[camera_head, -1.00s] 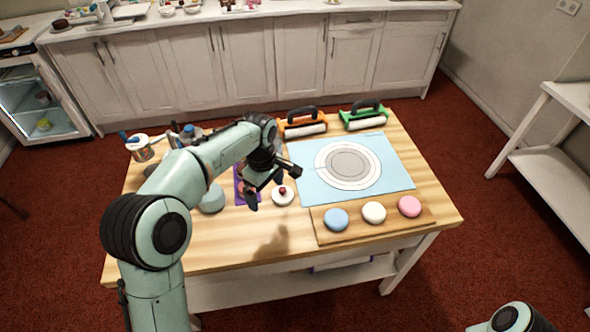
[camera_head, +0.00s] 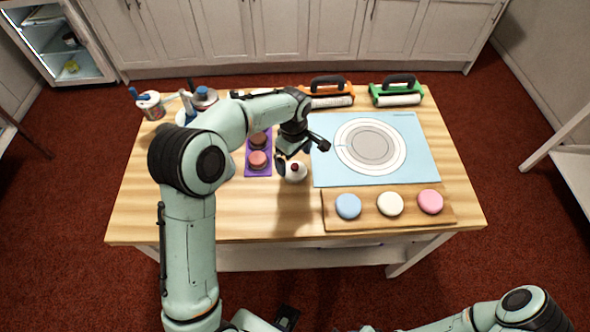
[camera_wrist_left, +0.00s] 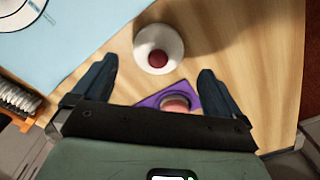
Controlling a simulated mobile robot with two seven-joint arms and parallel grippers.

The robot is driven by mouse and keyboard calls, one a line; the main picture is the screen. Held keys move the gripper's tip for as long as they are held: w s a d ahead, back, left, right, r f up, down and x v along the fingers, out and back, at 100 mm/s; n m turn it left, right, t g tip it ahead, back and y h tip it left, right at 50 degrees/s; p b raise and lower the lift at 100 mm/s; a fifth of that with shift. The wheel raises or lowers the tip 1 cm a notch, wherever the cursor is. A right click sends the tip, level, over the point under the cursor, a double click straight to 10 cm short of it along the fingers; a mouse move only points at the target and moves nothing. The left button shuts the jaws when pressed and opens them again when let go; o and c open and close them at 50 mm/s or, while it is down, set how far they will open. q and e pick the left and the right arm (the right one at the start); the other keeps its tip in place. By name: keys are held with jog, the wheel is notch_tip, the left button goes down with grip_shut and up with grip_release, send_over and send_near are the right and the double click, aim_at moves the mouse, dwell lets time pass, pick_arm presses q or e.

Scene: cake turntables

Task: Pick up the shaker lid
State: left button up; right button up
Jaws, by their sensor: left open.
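The shaker lid appears to be the small white round piece with a dark red knob (camera_head: 294,174), lying on the wooden table left of the blue mat. It also shows in the left wrist view (camera_wrist_left: 171,62), just beyond the fingertips. My left gripper (camera_head: 301,157) is open and empty above it, its fingers spread either side of the lid's line. The gripper also shows in the left wrist view (camera_wrist_left: 158,70). In the head view the gripper partly covers the lid. My right arm shows at the lower right; its gripper cannot be made out clearly.
A purple mat (camera_head: 251,168) with reddish round pieces lies left of the lid. The blue mat (camera_head: 424,173) bears a white turntable disc (camera_head: 371,145). A wooden board (camera_head: 333,213) with blue, cream and pink rounds is at front right. Orange (camera_head: 328,91) and green (camera_head: 396,91) handled tools stand behind.

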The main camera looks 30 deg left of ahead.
aim_at(295, 165)
pick_arm(q)
notch_tip(295, 165, down, 5)
jog(key=shift+w+f, duration=0.1)
jog(key=shift+w, duration=0.05)
jog(key=shift+c, duration=0.3)
jog(key=c, duration=0.9)
